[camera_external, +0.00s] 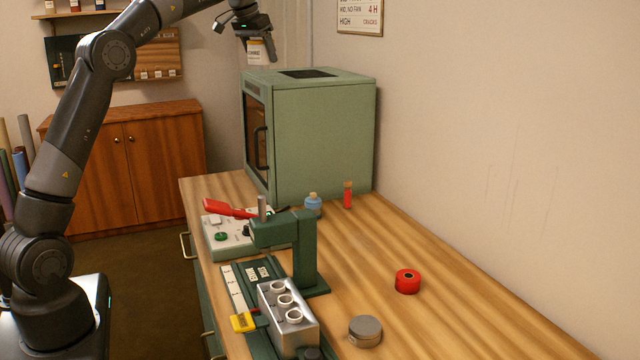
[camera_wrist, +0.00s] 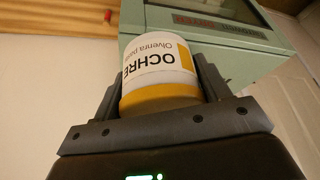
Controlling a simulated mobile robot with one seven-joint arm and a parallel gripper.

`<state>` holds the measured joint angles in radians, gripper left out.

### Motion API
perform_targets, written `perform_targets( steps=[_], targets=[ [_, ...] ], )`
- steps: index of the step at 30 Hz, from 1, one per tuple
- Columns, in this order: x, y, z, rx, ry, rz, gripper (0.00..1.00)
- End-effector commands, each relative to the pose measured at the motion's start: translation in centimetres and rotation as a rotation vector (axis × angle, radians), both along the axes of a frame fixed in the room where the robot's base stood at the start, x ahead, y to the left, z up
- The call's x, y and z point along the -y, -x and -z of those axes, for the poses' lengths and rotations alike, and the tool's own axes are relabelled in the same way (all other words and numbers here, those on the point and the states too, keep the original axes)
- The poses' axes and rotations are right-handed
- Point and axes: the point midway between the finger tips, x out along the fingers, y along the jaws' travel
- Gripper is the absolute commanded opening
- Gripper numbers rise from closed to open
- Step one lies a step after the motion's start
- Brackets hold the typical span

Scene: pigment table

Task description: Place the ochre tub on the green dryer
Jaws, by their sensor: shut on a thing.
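The ochre tub (camera_external: 257,55) is a small white-labelled tub with a yellow-ochre band. My gripper (camera_external: 259,40) is shut on it and holds it up in the air. In the wrist view the tub (camera_wrist: 160,72) sits between the jaws, its OCHRE label upside down in the picture. The green dryer (camera_external: 318,140) is a pale green box with a dark window in its front and a dark panel on its flat top. The tub appears just above the left edge of the dryer's top; its exact distance from it is unclear. The dryer also shows behind the tub in the wrist view (camera_wrist: 232,52).
The dryer stands at the back of the wooden bench (camera_external: 440,310) against the wall. In front are a green press (camera_external: 305,250), a red-handled control box (camera_external: 220,240), a blue bottle (camera_external: 313,205), a red vial (camera_external: 348,195), a red roll (camera_external: 407,281) and a grey tin (camera_external: 365,331).

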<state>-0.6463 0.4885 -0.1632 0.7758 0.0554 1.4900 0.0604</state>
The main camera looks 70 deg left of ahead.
Motion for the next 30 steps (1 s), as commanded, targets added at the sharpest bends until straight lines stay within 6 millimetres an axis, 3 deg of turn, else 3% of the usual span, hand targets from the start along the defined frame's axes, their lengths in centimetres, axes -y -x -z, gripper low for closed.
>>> perform_targets(
  steps=[3, 6, 12, 21, 24, 30],
  targets=[
    [-4.3, 3.9, 1.2, -0.002, -0.001, -0.077, 0.37],
    [-6.8, 6.2, 3.3, -0.003, 0.001, -0.131, 0.37],
    [-9.6, 8.0, 10.1, -0.005, 0.004, -0.225, 0.37],
    [-10.1, 8.8, 23.8, -0.007, 0.002, -0.368, 0.37],
    [-9.8, 9.3, 27.6, -0.006, 0.000, -0.413, 0.37],
    [-9.3, 10.0, 31.9, 0.000, -0.001, -0.469, 0.37]
  ],
)
